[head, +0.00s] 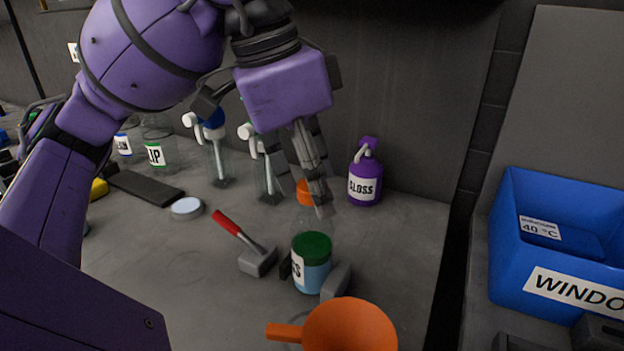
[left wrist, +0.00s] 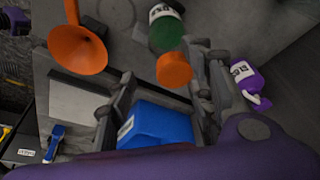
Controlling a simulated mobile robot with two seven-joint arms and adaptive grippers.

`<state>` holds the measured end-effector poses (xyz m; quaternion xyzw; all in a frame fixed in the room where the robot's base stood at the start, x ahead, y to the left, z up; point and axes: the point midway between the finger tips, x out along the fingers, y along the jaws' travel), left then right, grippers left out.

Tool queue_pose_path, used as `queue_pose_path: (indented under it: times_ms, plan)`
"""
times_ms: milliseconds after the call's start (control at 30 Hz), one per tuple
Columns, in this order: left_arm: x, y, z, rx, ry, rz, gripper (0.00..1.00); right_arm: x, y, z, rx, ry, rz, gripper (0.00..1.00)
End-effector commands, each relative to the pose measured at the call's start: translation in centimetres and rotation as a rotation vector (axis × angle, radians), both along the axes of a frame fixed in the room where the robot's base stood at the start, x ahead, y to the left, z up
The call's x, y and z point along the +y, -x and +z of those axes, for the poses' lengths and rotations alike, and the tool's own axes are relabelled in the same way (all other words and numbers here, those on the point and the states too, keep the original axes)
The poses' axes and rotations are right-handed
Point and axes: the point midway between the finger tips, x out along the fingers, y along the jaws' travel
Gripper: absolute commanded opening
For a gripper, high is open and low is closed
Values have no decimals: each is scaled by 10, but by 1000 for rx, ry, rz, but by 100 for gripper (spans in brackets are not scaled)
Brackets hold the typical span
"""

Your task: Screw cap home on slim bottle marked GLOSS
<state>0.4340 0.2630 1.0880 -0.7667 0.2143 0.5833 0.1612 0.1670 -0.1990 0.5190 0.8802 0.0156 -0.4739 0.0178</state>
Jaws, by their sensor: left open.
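An orange cap (head: 304,192) is at the fingertips of my left gripper (head: 309,182), which is open. In the left wrist view the orange cap (left wrist: 174,69) shows near the fingertips. Below it in the head view is a clear bottle body (head: 316,225); I cannot tell how the cap sits on it. A purple pump bottle (head: 365,184) marked GLOSS stands behind, to the right.
Grey blocks (head: 336,282) flank the green-lidded bottle. An orange funnel (head: 350,326) is in front and a red-handled mallet (head: 258,262) lies left. Spray bottles (head: 216,150) stand behind left. A blue bin (head: 510,225) is at right. The bench right of the bottles is clear.

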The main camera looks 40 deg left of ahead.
Motion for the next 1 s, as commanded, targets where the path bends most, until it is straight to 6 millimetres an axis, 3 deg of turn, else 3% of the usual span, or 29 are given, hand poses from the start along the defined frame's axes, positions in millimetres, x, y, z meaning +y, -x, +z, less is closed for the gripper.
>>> queue_pose_path:
  times_ms: [267,600,800,1000]
  plan:
    - [1,1,5,-5,-8,418,48,1,-6,18,-15,3,5,40]
    - [-1,0,8,-6,1,872,48,-2,-23,63,-65,7,7,40]
    - [-1,0,3,-1,0,1093,48,-5,-19,66,-57,11,4,40]
    - [1,0,0,-1,-3,1140,48,-6,-14,64,-48,14,1,40]
